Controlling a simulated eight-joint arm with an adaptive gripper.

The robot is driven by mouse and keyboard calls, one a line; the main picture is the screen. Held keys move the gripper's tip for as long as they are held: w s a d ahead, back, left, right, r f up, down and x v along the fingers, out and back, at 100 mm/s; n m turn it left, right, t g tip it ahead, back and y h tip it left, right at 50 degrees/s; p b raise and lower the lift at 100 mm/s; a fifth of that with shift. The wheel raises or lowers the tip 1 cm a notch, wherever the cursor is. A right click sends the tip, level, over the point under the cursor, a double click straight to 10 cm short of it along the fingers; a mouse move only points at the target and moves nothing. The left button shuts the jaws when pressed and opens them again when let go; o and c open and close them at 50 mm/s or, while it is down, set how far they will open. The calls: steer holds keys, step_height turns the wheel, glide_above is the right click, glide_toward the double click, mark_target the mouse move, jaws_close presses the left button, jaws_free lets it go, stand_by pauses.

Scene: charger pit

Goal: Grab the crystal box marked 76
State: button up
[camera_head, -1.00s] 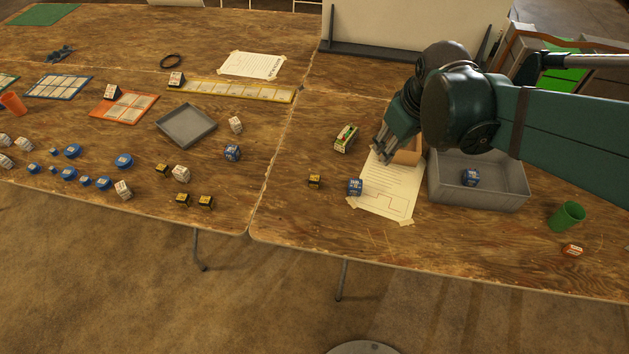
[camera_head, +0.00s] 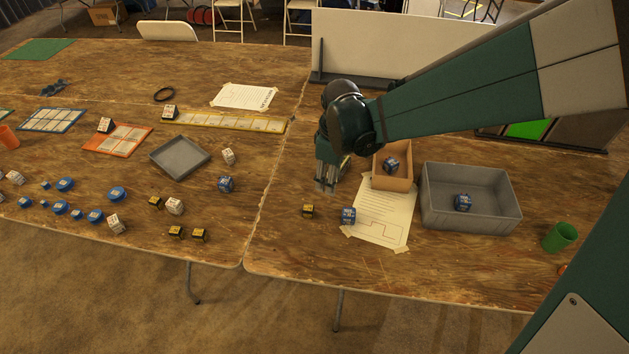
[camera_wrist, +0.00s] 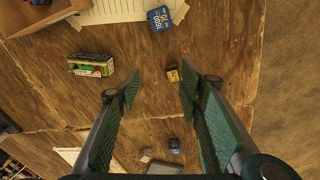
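My gripper (camera_head: 328,187) is open and empty above the right-hand table, left of the cardboard box; its spread fingers also show in the wrist view (camera_wrist: 160,74). A green, white and red box (camera_wrist: 90,66) lies left of the fingers in the wrist view; in the camera_head view my gripper largely hides it. A small black-and-yellow box (camera_head: 308,211) shows between the fingertips in the wrist view (camera_wrist: 172,75). A blue-and-white box (camera_head: 348,215) sits at the paper's left edge, and in the wrist view at the top (camera_wrist: 159,19). I cannot make out a 76 on any box.
A cardboard box (camera_head: 393,183) and a grey bin (camera_head: 470,215) each hold a blue box. A taped paper (camera_head: 384,222) lies in front of the cardboard box. A green cup (camera_head: 560,237) stands at right. Many small boxes cover the left table. Bare wood lies along the front edge.

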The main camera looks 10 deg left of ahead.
mark_target(304, 206)
steer(key=a+f+n, duration=0.1)
steer(key=a+f, duration=0.3)
steer(key=a+f+n+g, duration=0.1)
steer(key=a+f+n, duration=0.1)
steer(key=a+f, duration=0.2)
steer(key=shift+w+a+f+h, duration=0.15)
steer(key=shift+a+f+h, duration=0.15)
steer(key=shift+f, duration=0.15)
steer(key=shift+f, duration=1.25)
steer(key=shift+f, duration=0.1)
steer(key=shift+s+f+b, duration=0.15)
steer(key=shift+f+b, duration=0.3)
steer(key=shift+f, duration=0.8)
steer(key=shift+s+f+b, duration=0.1)
steer(key=shift+f+b, duration=0.3)
steer(key=shift+f, duration=0.85)
steer(key=c, duration=0.9)
